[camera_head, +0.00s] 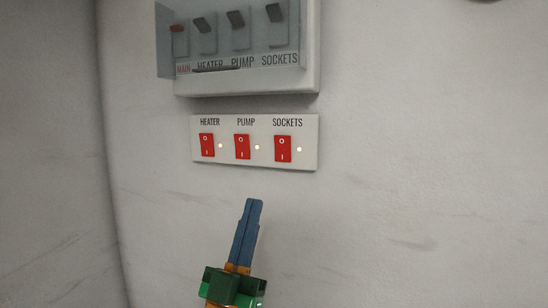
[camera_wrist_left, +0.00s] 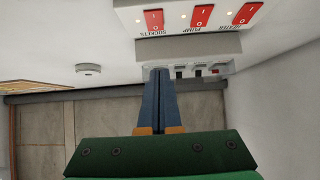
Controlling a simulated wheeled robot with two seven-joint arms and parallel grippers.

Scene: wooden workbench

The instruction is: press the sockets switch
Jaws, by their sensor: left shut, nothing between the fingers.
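The sockets switch (camera_head: 283,148) is a red rocker marked O and I, rightmost of three on a white plate (camera_head: 310,143) on the wall. A small pale light beside it looks lit. In the left wrist view, which shows the plate upside down, the sockets switch (camera_wrist_left: 154,20) is the leftmost rocker. My left gripper (camera_head: 254,202) is shut and empty, its blue fingers pointing up. In the head view its tips appear below the plate, lower left of the sockets switch. They also show in the wrist view (camera_wrist_left: 158,70), apart from the rocker.
The heater switch (camera_head: 207,145) and pump switch (camera_head: 242,146) are similar red rockers to the left, each with a pale light. Above is a breaker box (camera_head: 250,84) with several levers behind a clear cover. The wall right of the plate is bare.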

